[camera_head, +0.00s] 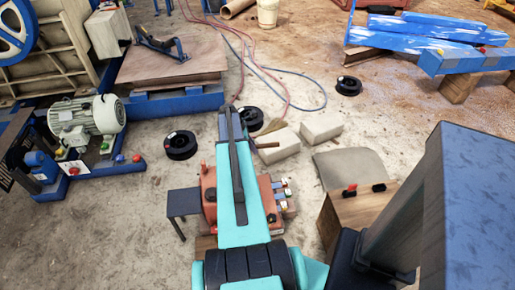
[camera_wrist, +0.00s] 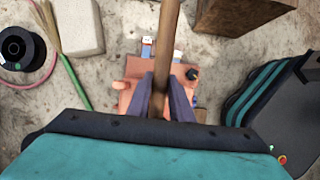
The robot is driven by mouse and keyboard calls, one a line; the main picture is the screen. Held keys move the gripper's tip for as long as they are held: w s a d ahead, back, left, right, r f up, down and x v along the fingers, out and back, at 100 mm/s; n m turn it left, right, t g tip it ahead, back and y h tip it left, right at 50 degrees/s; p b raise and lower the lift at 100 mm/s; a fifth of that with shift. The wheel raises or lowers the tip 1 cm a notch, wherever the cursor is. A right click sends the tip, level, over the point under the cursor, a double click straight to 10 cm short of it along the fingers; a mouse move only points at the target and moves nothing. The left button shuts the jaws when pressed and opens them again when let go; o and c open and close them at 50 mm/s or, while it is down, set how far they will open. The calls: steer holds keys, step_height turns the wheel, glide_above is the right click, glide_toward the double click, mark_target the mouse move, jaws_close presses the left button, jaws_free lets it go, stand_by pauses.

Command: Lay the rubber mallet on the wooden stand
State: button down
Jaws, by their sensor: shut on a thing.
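My gripper (camera_wrist: 162,88) is shut on a brown wooden handle (camera_wrist: 167,35), which I take to be the rubber mallet's. The handle runs up out of the wrist view; no mallet head shows there. In the head view a short brown stick (camera_head: 268,145) pokes out to the right of my teal arm's far end, likely the same handle; my arm hides the fingers. A wooden block (camera_head: 338,215), probably the wooden stand, is right of my arm, with red and black small items on top. A wooden block also shows at the wrist view's top right (camera_wrist: 245,14).
An orange box (camera_head: 208,190) with small items lies below my gripper. Pale blocks (camera_head: 320,127), black spools (camera_head: 180,145) and hoses lie on the floor. A motor (camera_head: 87,120) stands left, blue beams (camera_head: 430,40) top right.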

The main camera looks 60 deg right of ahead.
steer(key=w+a+r+n, duration=0.1)
steer(key=w+a+r, duration=0.4)
steer(key=w+a, duration=0.4)
steer(key=w+a+r, duration=0.5)
steer(key=w+a, duration=0.4)
steer(key=w+a+r+n, duration=0.1)
steer(key=w+a+r, duration=0.5)
steer(key=w+a, duration=0.25)
steer(key=w+a+r, duration=0.2)
steer(key=a+r, duration=0.3)
steer(key=a, duration=0.7)
steer(key=w+a+r+n, duration=0.1)
steer(key=a+r, duration=0.4)
steer(key=a, duration=0.7)
steer(key=w+a+r+t+h, duration=0.1)
steer(key=a+r, duration=0.4)
steer(key=a, duration=0.7)
steer(key=shift+w+n, duration=0.3)
steer(key=shift+w, duration=0.55)
steer(key=shift+a+r, duration=0.1)
steer(key=shift+s, duration=0.1)
